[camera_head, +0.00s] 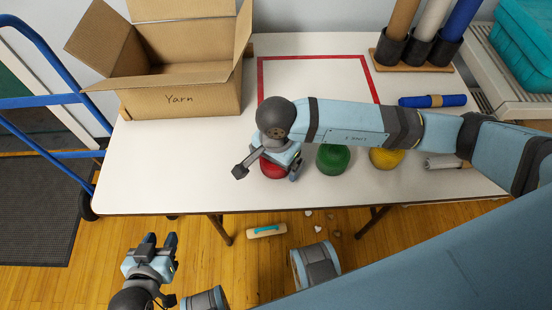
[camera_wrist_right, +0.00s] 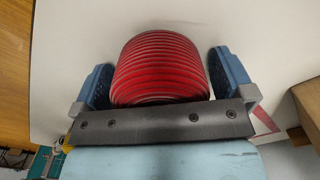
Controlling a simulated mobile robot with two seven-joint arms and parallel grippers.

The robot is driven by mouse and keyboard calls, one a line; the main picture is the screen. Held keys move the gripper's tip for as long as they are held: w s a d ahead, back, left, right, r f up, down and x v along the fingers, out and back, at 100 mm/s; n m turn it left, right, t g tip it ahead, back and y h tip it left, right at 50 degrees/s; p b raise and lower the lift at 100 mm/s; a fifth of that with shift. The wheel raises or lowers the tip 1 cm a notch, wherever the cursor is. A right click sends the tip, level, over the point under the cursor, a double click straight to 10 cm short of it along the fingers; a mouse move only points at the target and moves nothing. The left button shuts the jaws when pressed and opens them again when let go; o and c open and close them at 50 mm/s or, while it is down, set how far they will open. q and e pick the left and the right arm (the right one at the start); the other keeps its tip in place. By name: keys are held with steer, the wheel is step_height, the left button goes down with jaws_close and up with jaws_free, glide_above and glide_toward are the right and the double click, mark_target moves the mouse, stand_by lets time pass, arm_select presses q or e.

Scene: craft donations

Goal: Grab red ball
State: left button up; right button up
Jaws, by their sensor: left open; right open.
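The red ball (camera_head: 272,169) is a ball of red yarn on the white table, partly hidden under my right gripper in the head view. My right gripper (camera_head: 268,172) is open above it. In the right wrist view the red ball (camera_wrist_right: 160,68) sits between the two open fingers of the right gripper (camera_wrist_right: 160,82), with a narrow gap at the left and right. My left gripper (camera_head: 161,241) is open and empty, low in front of the table.
A green ball (camera_head: 333,158) and a yellow ball (camera_head: 386,158) stand to the right on the table (camera_head: 190,180). An open cardboard box marked Yarn (camera_head: 180,100) is at the back left. A red taped outline (camera_head: 315,57) lies behind my right arm.

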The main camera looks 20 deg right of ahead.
steer(key=shift+c, duration=0.2)
steer(key=c, duration=0.8)
steer(key=shift+r, duration=0.1)
